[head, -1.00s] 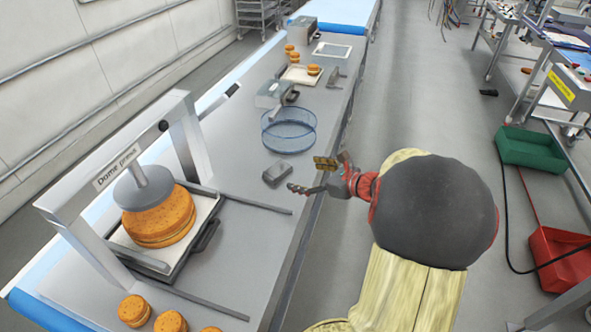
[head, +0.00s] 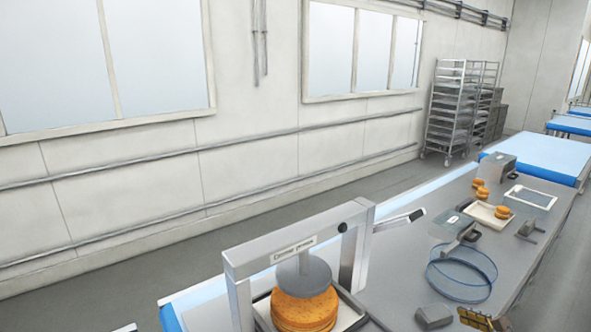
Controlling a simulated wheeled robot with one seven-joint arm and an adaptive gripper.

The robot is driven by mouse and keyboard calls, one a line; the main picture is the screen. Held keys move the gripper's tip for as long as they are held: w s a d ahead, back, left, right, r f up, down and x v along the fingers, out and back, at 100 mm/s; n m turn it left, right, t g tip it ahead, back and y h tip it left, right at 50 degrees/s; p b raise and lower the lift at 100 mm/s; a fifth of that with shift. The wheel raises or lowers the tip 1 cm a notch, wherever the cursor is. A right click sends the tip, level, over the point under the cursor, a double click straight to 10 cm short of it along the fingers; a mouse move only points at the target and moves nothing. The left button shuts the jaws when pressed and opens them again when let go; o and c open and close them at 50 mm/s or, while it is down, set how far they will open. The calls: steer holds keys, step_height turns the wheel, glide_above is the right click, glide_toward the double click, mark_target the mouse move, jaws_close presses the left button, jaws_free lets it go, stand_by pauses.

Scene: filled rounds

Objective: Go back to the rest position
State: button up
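My gripper (head: 482,319) shows only as a yellow and dark tip at the bottom edge, right of centre. It is over the front side of the grey bench (head: 395,268), just right of a small grey block (head: 434,316). The rest of the gripper and my arm are out of the picture, so its opening is hidden. Nothing is seen held in the part that shows.
The press (head: 300,245) stands over a round orange-brown cake (head: 304,310). A clear blue-rimmed ring (head: 461,276) lies near the gripper. Behind it are a tray (head: 478,213) with small rounds and a pale framed plate (head: 530,197). A wheeled rack (head: 447,108) stands by the wall.

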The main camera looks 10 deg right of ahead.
steer(key=s+a+r+n+g+y, duration=0.1)
steer(key=s+a+r+n+g, duration=0.15)
steer(key=a+n, duration=0.5)
steer(key=s+a+r+n+g+y, duration=0.1)
steer(key=s+a+r+n+g, duration=0.3)
steer(key=a, duration=0.7)
steer(key=s+a+r+n+h, duration=0.1)
steer(key=s+a+n+h, duration=0.1)
steer(key=s+n, duration=0.3)
steer(key=s+a+r+n+h, duration=0.2)
steer(key=s+n, duration=0.3)
steer(key=n, duration=0.9)
steer(key=shift+s+a+h, duration=0.35)
steer(key=shift+h, duration=0.25)
steer(key=shift+n, duration=0.25)
steer(key=shift+c, duration=1.1)
